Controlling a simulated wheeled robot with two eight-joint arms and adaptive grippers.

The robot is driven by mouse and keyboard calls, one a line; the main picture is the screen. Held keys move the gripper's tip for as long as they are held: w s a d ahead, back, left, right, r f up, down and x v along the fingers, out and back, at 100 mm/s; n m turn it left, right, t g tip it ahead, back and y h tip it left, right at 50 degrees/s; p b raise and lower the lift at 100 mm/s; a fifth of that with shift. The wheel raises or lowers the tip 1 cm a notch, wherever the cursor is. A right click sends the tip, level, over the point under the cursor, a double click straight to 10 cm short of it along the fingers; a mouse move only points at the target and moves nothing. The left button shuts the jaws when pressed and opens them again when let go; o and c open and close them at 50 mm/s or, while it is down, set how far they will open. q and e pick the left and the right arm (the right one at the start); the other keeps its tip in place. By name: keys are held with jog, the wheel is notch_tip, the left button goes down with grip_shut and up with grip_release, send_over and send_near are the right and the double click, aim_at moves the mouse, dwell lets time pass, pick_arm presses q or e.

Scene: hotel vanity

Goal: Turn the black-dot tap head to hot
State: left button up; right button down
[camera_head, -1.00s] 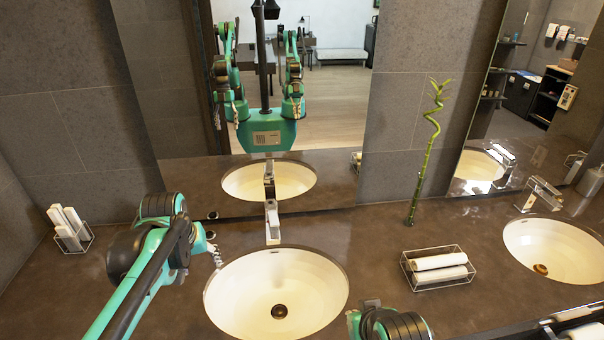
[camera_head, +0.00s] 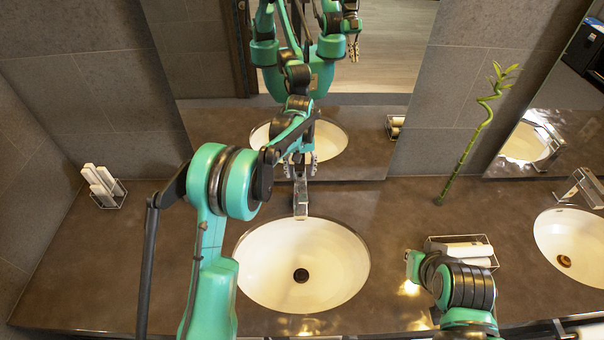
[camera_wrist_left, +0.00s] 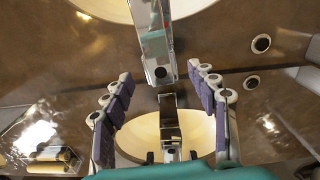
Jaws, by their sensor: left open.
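The chrome tap (camera_head: 301,198) stands behind the left basin (camera_head: 275,262), at the mirror's foot. In the left wrist view the tap (camera_wrist_left: 155,40) comes down from the top, with a small dark dot near its lower end. My left gripper (camera_head: 300,165) is open over the tap. In the left wrist view its two fingers (camera_wrist_left: 160,75) stand apart on either side of the tap's end, with gaps and no clear contact. My right arm is at the lower right by the towel rack; its gripper (camera_head: 413,265) shows too little to tell its jaws.
A wire rack of rolled towels (camera_head: 463,248) lies right of the basin. A bamboo stem (camera_head: 468,150) stands behind it. A second basin (camera_head: 572,245) with its tap is at the right. A holder with white rolls (camera_head: 104,187) is at the left. The mirror rises close behind the tap.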

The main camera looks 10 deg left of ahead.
aim_at(299, 175)
pick_arm(q)
notch_tip(299, 175, down, 2)
jog(key=shift+w+f, duration=0.15)
jog(key=shift+f, duration=0.35)
grip_shut()
jog(key=shift+a, duration=0.1)
